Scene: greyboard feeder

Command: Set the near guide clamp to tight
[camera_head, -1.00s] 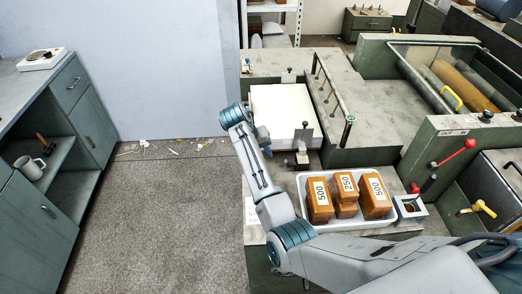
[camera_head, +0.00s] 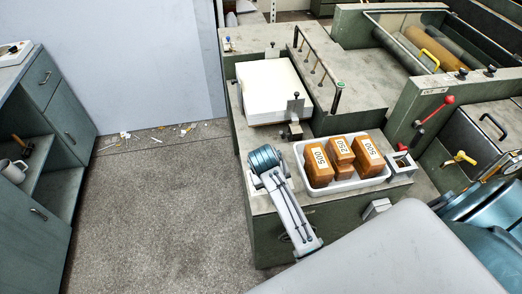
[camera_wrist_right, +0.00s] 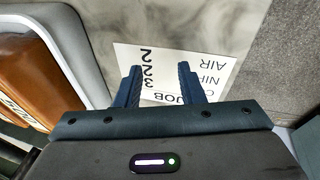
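The near guide clamp shows in the head view as a dark block (camera_head: 292,131) with a small upright plate and black knob (camera_head: 296,97), at the near edge of the white paper stack (camera_head: 268,88). I cannot tell its setting. My right arm's teal wrist joint is nearer than the clamp, left of the weight tray. The right gripper's fingers are hidden in the head view. In the right wrist view, the right gripper (camera_wrist_right: 160,68) is open and empty above a printed job card (camera_wrist_right: 165,62) on the bench top. The clamp is outside that view. My left gripper is not in view.
A white tray (camera_head: 340,186) holds brown weights (camera_head: 341,155) close to the right arm; its rim also shows in the right wrist view (camera_wrist_right: 75,50). A rail on posts (camera_head: 318,68) stands right of the stack. A red-knobbed lever (camera_head: 433,112) is further right.

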